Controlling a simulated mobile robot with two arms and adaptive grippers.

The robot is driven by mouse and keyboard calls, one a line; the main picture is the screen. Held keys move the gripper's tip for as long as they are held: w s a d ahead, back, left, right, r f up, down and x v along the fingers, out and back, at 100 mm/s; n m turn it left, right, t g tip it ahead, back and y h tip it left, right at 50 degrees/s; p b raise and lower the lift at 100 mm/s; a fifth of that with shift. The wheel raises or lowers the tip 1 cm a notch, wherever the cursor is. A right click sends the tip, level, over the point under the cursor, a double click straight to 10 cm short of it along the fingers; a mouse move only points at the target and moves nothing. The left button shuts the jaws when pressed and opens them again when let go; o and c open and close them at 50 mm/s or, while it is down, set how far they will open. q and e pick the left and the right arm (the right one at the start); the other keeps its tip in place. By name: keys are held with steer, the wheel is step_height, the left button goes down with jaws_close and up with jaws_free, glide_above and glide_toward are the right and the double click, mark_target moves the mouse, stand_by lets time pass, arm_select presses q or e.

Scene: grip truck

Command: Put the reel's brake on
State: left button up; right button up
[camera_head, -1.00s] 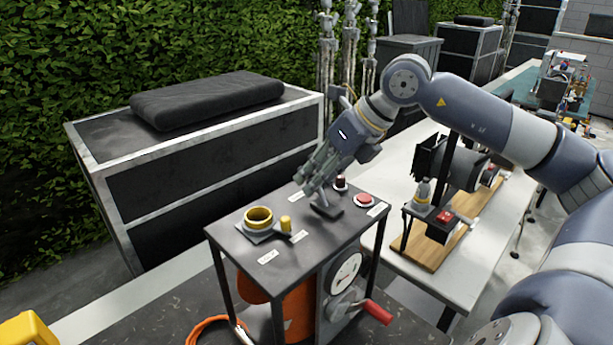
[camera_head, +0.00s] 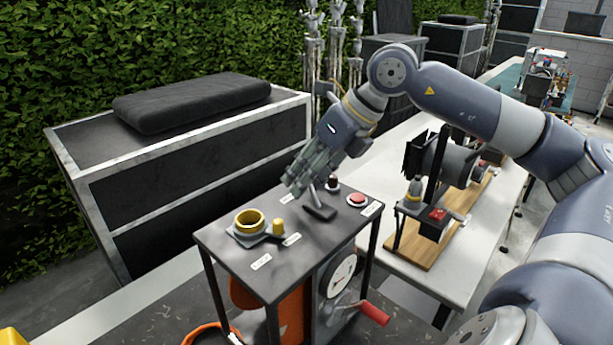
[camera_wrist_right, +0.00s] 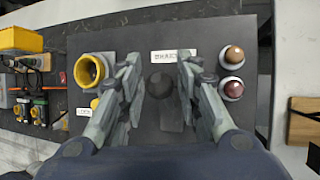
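The reel stand has a dark top panel (camera_head: 270,265), with the orange reel (camera_head: 290,317) partly showing beneath. The brake lever (camera_head: 318,208) is a dark grey arm on the panel. In the right wrist view its round black knob (camera_wrist_right: 160,84) shows below a white label (camera_wrist_right: 173,55) reading "BRAKE". My right gripper (camera_head: 297,183) is above the panel beside the lever. In the right wrist view the right gripper (camera_wrist_right: 160,72) is open, one finger on each side of the knob, with visible gaps. I cannot tell the finger height against the knob. My left gripper is out of view.
A yellow cup-like fitting (camera_head: 249,222) and a small yellow knob (camera_head: 278,226) are on the panel's left. A red-handled crank (camera_head: 373,313) sticks out in front. A white table (camera_head: 455,272) stands right.

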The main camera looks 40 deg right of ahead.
steer(key=shift+f, duration=0.1)
steer(key=v, duration=1.2)
stand_by(0.4)
steer(key=shift+w, duration=0.1)
